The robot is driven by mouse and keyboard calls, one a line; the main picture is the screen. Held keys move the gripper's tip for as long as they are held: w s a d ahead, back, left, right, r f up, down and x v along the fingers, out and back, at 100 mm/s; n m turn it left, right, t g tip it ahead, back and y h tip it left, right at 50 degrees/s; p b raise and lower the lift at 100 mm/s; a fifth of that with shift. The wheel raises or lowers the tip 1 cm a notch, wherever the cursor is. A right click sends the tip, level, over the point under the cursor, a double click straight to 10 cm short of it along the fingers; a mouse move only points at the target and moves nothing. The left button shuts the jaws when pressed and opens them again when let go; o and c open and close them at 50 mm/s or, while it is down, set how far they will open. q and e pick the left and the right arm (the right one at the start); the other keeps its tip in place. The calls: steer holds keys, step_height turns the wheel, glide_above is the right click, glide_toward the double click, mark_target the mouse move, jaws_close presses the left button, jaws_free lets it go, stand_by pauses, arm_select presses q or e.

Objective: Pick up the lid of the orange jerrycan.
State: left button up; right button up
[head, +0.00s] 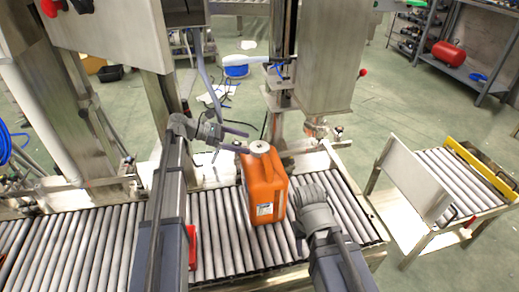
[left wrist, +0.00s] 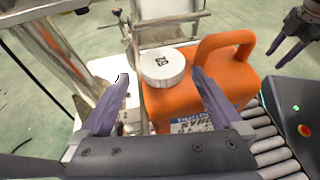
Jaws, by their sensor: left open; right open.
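The orange jerrycan (head: 262,190) stands upright on the roller conveyor, with a label low on its side. Its round white lid (head: 259,147) sits on top; in the left wrist view the lid (left wrist: 163,66) bears dark marks. My left gripper (head: 246,142) is open just left of the lid. In the left wrist view its two fingers (left wrist: 160,73) appear on either side of the lid, and no contact is visible. My right gripper (head: 308,196) is close to the jerrycan's right side; its fingers are hard to make out. It also shows at the upper right of the left wrist view.
The roller conveyor (head: 100,245) runs across the front, with a red item (head: 192,246) left of the jerrycan. Steel machine columns (head: 284,60) stand behind it. A separate short roller stand (head: 450,180) is at right, with open green floor around it.

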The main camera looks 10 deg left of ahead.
mark_target(257, 147)
arm_select(q)
steer(key=b+x, duration=0.2)
steer(key=x, duration=0.3)
steer(key=shift+s+d, duration=0.1)
steer(key=shift+s, duration=0.05)
steer(key=shift+r, duration=0.1)
steer(key=c, duration=1.1)
step_height(257, 147, up, 10)
steer(key=p, duration=1)
